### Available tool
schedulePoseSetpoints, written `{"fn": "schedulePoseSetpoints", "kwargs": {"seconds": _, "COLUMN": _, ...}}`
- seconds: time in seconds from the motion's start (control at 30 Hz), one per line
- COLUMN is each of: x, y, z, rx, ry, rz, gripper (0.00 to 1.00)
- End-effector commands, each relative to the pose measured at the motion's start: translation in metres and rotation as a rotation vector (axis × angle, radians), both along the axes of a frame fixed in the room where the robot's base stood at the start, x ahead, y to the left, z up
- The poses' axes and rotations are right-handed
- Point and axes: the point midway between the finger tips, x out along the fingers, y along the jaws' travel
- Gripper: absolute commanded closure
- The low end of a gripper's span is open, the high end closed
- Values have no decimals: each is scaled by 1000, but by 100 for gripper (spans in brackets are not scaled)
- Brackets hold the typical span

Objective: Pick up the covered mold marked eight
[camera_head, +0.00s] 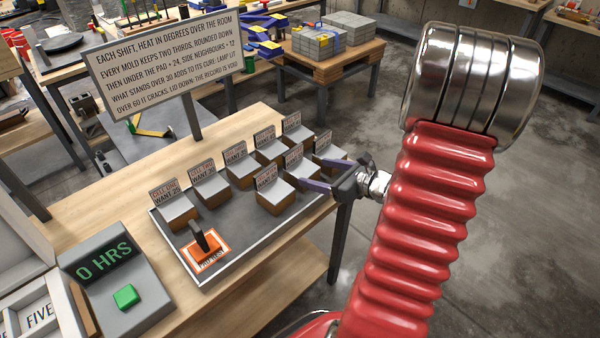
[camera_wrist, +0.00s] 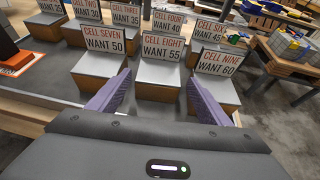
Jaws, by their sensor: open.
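The mold marked cell eight, "WANT 55" (camera_wrist: 158,74), is a block with a flat grey lid and tan sides, a label plate standing at its back. It is in the middle of the near row, between cell seven (camera_wrist: 98,65) and cell nine (camera_wrist: 214,88). In the head view cell eight (camera_head: 302,174) is on the dark tray, partly behind my gripper. My gripper (camera_head: 318,174) is open and empty at the tray's right edge. In the wrist view its purple fingers (camera_wrist: 159,76) are spread on either side of cell eight's near face; contact cannot be told.
The tray (camera_head: 242,250) also holds a far row of labelled molds and an orange pad (camera_head: 205,254) with a dark handle. A rule sign (camera_head: 165,62) stands behind. A console (camera_head: 105,258) reads "0 HRS" beside a green button (camera_head: 125,296). Open floor lies right.

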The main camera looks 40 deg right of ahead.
Motion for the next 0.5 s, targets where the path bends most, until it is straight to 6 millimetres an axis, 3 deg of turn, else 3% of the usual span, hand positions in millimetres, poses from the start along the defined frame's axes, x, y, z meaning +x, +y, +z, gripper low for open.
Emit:
{"fn": "schedulePoseSetpoints", "kwargs": {"seconds": 0.3, "x": 33, "y": 10, "z": -13, "rx": 0, "ry": 1, "rz": 4, "gripper": 28}}
{"fn": "schedulePoseSetpoints", "kwargs": {"seconds": 0.5, "x": 43, "y": 12, "z": -18, "rx": 1, "ry": 0, "rz": 2, "gripper": 28}}
